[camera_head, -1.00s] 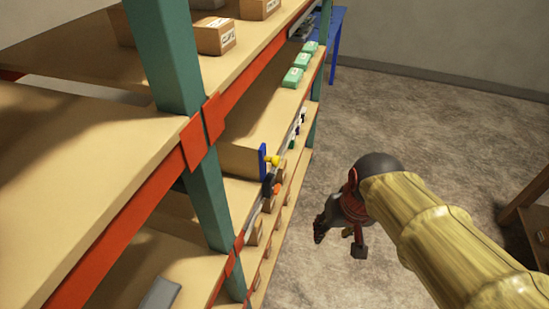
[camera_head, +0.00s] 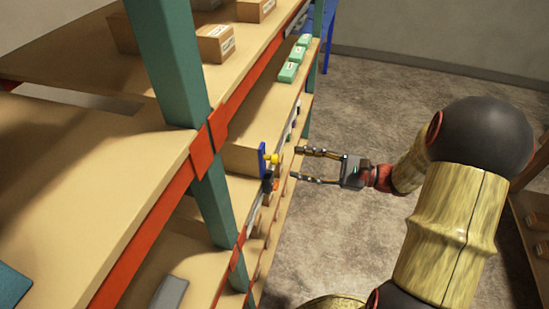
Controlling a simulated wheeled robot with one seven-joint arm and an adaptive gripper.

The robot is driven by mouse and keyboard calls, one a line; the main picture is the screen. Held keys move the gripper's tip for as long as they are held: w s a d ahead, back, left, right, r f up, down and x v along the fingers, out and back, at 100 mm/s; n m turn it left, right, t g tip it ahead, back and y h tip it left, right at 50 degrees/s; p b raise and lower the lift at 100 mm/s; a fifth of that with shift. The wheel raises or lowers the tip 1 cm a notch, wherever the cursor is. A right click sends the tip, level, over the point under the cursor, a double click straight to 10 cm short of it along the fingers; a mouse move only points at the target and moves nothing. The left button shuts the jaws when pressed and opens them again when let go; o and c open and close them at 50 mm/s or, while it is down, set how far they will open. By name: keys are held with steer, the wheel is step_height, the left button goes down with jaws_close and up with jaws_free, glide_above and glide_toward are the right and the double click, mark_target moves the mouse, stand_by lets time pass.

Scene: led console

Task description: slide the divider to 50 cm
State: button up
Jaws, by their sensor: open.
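The divider is a blue upright plate (camera_head: 262,160) at the front edge of a middle shelf, with a yellow knob (camera_head: 272,159) sticking out toward the aisle. A dark block (camera_head: 267,181) sits just below it on the shelf's front rail. My gripper (camera_head: 294,164) is open and empty, to the right of the knob, with its two fingers pointing left toward it. A small gap shows between the fingertips and the knob. The scale marks on the rail are too small to read.
A teal rack post (camera_head: 215,195) and red beams (camera_head: 150,225) stand nearer on the left. Brown cartons (camera_head: 215,43) sit on the shelf above. The aisle floor (camera_head: 370,110) is clear.

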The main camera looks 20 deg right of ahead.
mark_target(275, 159)
steer(key=b+x, duration=0.1)
steer(key=x, duration=0.6)
steer(key=shift+w+a+b, duration=0.1)
steer(key=shift+a+b, duration=0.2)
steer(key=shift+a, duration=0.1)
steer(key=shift+r, duration=0.1)
steer(key=c, duration=0.3)
steer(key=c, duration=0.7)
jaws_close()
